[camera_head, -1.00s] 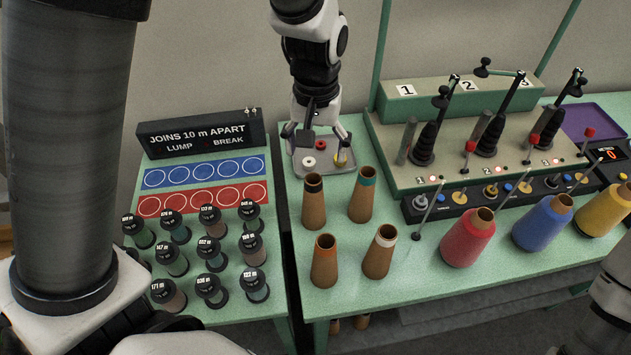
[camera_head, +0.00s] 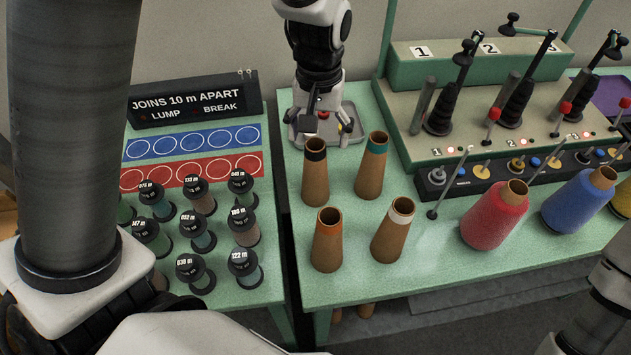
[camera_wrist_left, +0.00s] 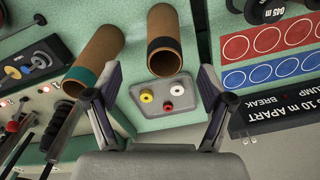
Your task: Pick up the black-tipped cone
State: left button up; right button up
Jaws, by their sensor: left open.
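The black-tipped cone (camera_head: 315,176) is a brown tube with a black band round its top. It stands upright on the green table, at the back left of a group of cones. My left gripper (camera_head: 320,126) is open and empty, just behind the cone and over the grey tray. In the left wrist view the black-banded cone (camera_wrist_left: 164,42) lies ahead, beyond the spread fingers of the left gripper (camera_wrist_left: 158,76). No finger touches it there. My right gripper is outside the views.
Teal- (camera_head: 372,166), orange- (camera_head: 327,240) and white-tipped (camera_head: 393,230) cones stand close by. The grey tray (camera_head: 356,122) holds small rings. A red yarn cone (camera_head: 494,217) and the green machine panel (camera_head: 455,100) are to the right. Several labelled spools stand at left.

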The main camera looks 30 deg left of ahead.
aim_at(315, 161)
pick_arm(q)
jog(key=shift+s+f, duration=0.2)
jog(key=shift+f, duration=0.35)
jog(key=f, duration=0.2)
jog(key=f+p, duration=0.1)
jog(key=f, duration=0.3)
jog(key=shift+a+p, duration=0.25)
jog(key=shift+p, duration=0.05)
jog(key=shift+s+d, duration=0.1)
jog(key=shift+s, duration=0.05)
jog(key=c, duration=1.2)
